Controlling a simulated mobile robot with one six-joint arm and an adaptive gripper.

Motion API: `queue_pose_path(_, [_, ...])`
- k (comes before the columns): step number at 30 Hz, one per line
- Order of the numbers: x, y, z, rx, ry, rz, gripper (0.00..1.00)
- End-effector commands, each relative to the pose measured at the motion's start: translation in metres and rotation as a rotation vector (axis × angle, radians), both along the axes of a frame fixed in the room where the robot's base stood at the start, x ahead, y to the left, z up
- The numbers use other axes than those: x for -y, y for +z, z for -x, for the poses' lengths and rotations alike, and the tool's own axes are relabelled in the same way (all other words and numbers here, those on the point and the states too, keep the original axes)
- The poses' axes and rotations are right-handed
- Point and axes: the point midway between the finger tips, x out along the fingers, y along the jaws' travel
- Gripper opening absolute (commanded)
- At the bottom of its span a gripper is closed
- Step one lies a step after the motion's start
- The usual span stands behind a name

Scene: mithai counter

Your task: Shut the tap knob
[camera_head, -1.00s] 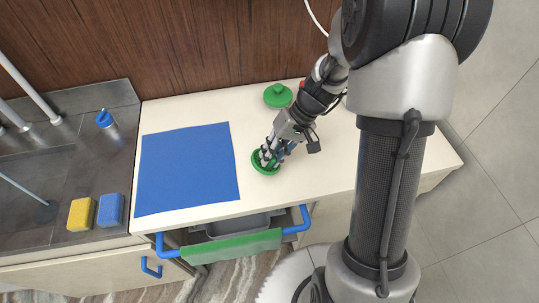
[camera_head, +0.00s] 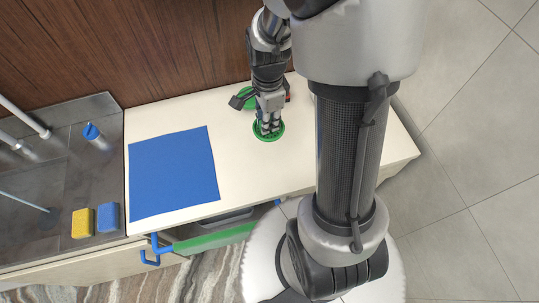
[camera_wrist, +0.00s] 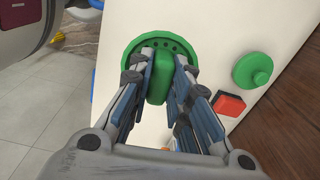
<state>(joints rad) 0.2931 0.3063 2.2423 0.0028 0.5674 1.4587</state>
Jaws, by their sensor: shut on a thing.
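The green tap knob (camera_wrist: 160,80) has an upright grip bar on a round green base (camera_wrist: 134,57) with small holes around its rim. My gripper (camera_wrist: 166,58) is shut on the bar, with one finger on each side. In the head view my gripper (camera_head: 268,128) comes down from above onto the knob. Only the rim of its green base (camera_head: 281,136) shows there, on the cream counter, right of the blue mat. The fingers hide the bar in the head view. I cannot tell how far the knob is turned.
A green round lid-like piece (camera_wrist: 252,70) and a red block (camera_wrist: 229,103) lie close beside my gripper. A blue mat (camera_head: 173,172) covers the counter's left. A green-fronted drawer (camera_head: 215,238) stands open below.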

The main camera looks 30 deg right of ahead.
Motion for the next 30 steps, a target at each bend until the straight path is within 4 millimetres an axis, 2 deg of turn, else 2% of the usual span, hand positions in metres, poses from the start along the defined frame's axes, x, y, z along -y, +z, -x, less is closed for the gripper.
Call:
queue_pose_path(1, [0.003,0.007,0.000,-0.011,-0.040,-0.002,0.00])
queue_pose_path(4, [0.004,0.009,0.002,-0.024,-0.088,-0.006,0.00])
queue_pose_path(12, [0.004,0.008,0.002,-0.026,-0.098,-0.007,0.00])
queue_pose_path(15, [0.004,0.001,0.002,-0.027,-0.097,-0.008,0.00])
queue_pose_path(17, [0.004,-0.009,0.002,-0.029,-0.097,-0.008,0.00])
queue_pose_path(30, [0.004,-0.124,0.003,-0.031,-0.096,-0.008,0.00])
